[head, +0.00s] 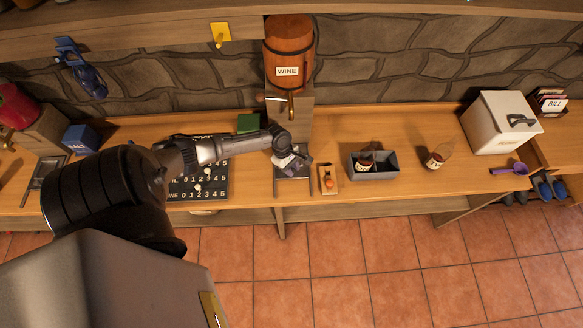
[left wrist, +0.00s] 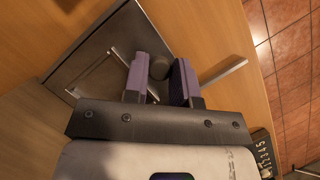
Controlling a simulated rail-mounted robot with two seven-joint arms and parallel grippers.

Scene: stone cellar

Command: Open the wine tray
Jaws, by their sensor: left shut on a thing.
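The wine tray (head: 292,187) is a flat grey metal tray on the wooden counter, below the barrel labelled WINE (head: 288,50). In the left wrist view its dark metal plate (left wrist: 85,55) fills the upper left, with thin pale bars on it. My left gripper (head: 288,161) is over the tray's back part. In the left wrist view the purple fingers of my left gripper (left wrist: 164,78) are shut on a round grey knob (left wrist: 160,67). How the knob joins the tray is hidden by the fingers. My right gripper is not in view.
A black numbered board (head: 210,184) lies left of the tray. A small wooden block with an orange knob (head: 328,182) and a grey box with a bottle (head: 383,172) stand to the right. Another bottle (head: 438,156) lies farther right, beside a white container (head: 500,122).

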